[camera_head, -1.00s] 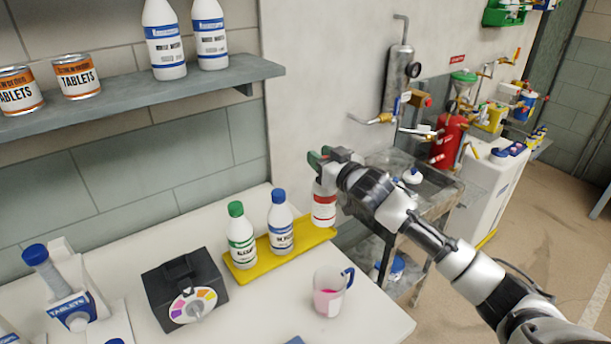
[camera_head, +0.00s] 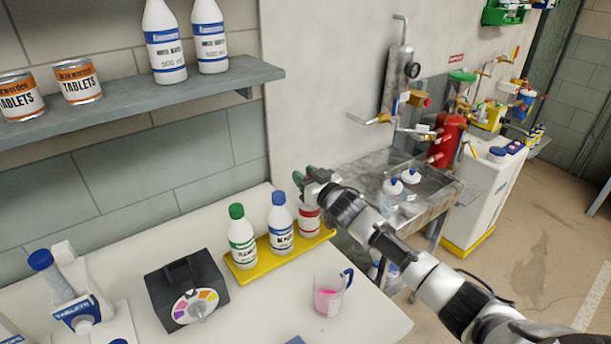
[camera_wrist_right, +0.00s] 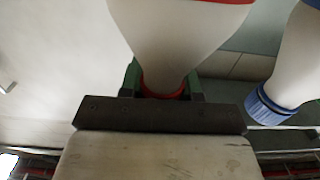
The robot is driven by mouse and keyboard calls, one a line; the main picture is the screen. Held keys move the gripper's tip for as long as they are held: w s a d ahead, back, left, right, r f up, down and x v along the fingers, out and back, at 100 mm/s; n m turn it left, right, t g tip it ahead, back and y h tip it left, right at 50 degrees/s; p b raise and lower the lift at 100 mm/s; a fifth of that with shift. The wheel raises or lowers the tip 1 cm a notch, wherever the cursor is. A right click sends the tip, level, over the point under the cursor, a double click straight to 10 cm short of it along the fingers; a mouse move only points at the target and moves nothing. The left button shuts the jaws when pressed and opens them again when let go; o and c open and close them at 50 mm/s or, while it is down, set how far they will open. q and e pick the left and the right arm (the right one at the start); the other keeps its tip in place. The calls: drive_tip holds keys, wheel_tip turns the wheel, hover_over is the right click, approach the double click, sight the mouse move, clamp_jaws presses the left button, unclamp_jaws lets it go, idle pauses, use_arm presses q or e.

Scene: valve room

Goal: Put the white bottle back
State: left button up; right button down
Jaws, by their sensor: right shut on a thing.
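My right gripper (camera_head: 313,180) is shut on the neck of a white bottle with a red label (camera_head: 309,221). In the right wrist view, the held bottle (camera_wrist_right: 180,35) shows its red cap between the green fingers. The bottle looks upright at the right end of the yellow tray (camera_head: 262,262); I cannot tell whether its base touches. On the same tray stand a blue-capped white bottle (camera_head: 280,225), just left of the held one, and a green-capped white bottle (camera_head: 241,238). The blue-capped bottle also shows in the right wrist view (camera_wrist_right: 300,55). My left gripper is out of view.
A measuring jug with pink liquid (camera_head: 328,296) stands in front of the tray. A black box with a coloured dial (camera_head: 184,285) stands to its left. Tall white bottles and tablet tins stand on the wall shelf (camera_head: 140,97). A metal cart (camera_head: 425,215) stands to the right.

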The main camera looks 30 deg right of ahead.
drive_tip(key=c, duration=0.8)
unclamp_jaws()
drive_tip(key=shift+r, duration=0.1)
drive_tip(key=shift+s, duration=0.2)
drive_tip(key=s, duration=0.3)
drive_tip(key=s+d+b, duration=0.1)
drive_tip(key=s, duration=0.3)
drive_tip(key=s+b, duration=0.1)
drive_tip(key=s, duration=0.3)
drive_tip(key=shift+s+d, duration=0.25)
drive_tip(key=shift+d, duration=0.1)
